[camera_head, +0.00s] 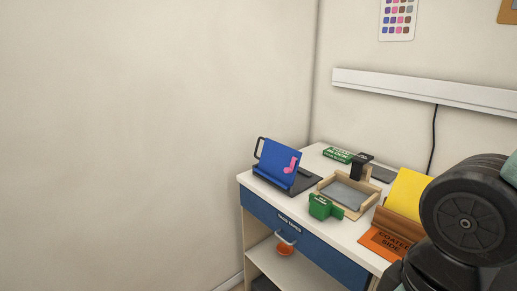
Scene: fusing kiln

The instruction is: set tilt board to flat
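The tilt board is most likely the blue board (278,160) at the left end of the white table. It stands steeply tilted on a dark base (302,184), with a black loop-shaped bar (259,147) at its upper left. A pink angular piece (292,165) shows on its face. My gripper is out of view; only dark, round parts of my arm show at the lower right, well to the right of the board.
On the white tabletop (257,184) stand a wooden tray (371,203) with a grey floor, a green block (323,207), a green box (338,155) and a yellow sheet (407,193). An orange card (385,243) lies near the front edge. A blue drawer (325,250) is below.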

